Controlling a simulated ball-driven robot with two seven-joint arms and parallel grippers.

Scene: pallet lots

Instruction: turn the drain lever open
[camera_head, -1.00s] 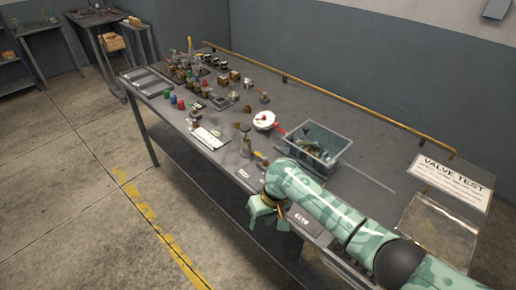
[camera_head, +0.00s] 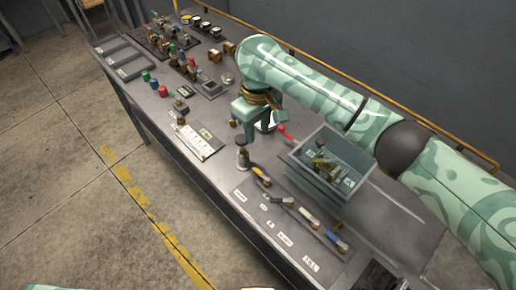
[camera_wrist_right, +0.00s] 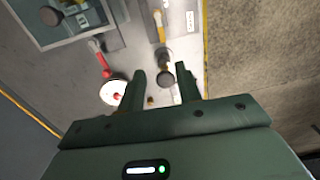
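Several levers stand along the bench's front in the head view: a yellow-handled lever (camera_head: 261,177), a white-handled lever (camera_head: 308,217) and a blue-handled lever (camera_head: 336,241). A red lever (camera_head: 285,131) sits farther back by the bin. I cannot tell which is the drain lever; most labels are too small to read. My right gripper (camera_head: 246,126) hangs above the bench near a metal post (camera_head: 242,157). In the right wrist view its fingers (camera_wrist_right: 161,70) are apart with nothing held. A round dark knob (camera_wrist_right: 167,80) shows beyond and between them, with the yellow lever (camera_wrist_right: 160,30) just past it. My left gripper is not visible.
A clear bin (camera_head: 328,165) with loose metal parts stands right of the gripper. A white card (camera_head: 196,141) lies at the left. A white disc (camera_wrist_right: 113,93) lies left of the fingers in the wrist view. Trays and fittings crowd the bench's far end.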

